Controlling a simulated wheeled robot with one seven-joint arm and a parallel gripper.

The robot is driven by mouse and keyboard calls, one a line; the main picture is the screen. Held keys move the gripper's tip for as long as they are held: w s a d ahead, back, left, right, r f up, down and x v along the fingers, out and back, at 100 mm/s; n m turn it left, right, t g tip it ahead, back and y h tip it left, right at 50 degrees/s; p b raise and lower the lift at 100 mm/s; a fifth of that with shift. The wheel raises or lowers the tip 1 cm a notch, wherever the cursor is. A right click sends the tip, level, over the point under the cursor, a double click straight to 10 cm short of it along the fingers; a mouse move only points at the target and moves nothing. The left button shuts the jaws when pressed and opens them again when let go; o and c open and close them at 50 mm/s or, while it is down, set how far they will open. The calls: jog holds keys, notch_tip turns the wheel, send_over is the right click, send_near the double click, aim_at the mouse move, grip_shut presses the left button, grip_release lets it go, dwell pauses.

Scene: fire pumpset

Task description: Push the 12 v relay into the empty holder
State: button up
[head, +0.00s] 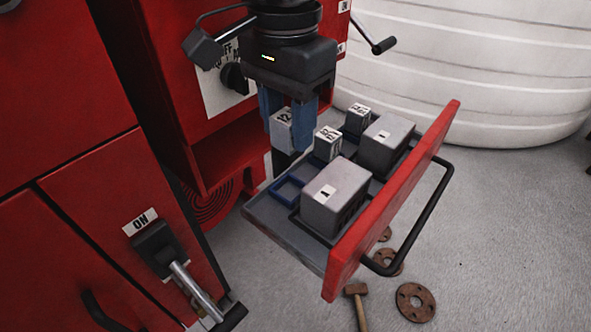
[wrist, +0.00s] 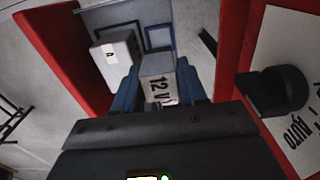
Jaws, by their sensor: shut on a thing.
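The 12 v relay (head: 283,130) is a grey block with a "12" label, held between the blue fingers of my gripper (head: 287,118). In the wrist view the relay (wrist: 158,84) shows its "12 V" label between the fingers (wrist: 158,95). The empty holder (head: 285,190) is a blue square frame on the open drawer's tray, left of the small relays. It also shows in the wrist view (wrist: 158,37), beyond the relay. The relay is raised and apart from the holder, towards the cabinet side. Part of the relay is hidden by the fingers.
The red-fronted drawer (head: 395,200) carries two large grey blocks (head: 335,195) (head: 386,143) and two small labelled relays (head: 327,143) (head: 357,119). Red cabinet panels (head: 75,95) with a lever switch (head: 155,245) stand left. A white tank (head: 465,70) is behind.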

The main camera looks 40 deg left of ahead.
aim_at(287, 116)
notch_tip(287, 116, down, 8)
jog(key=shift+f, duration=0.15)
dwell(0.3)
jog(key=shift+f, duration=0.1)
jog(key=o, duration=0.8)
notch_tip(287, 116, up, 12)
jog(key=shift+r, duration=0.1)
dwell(0.5)
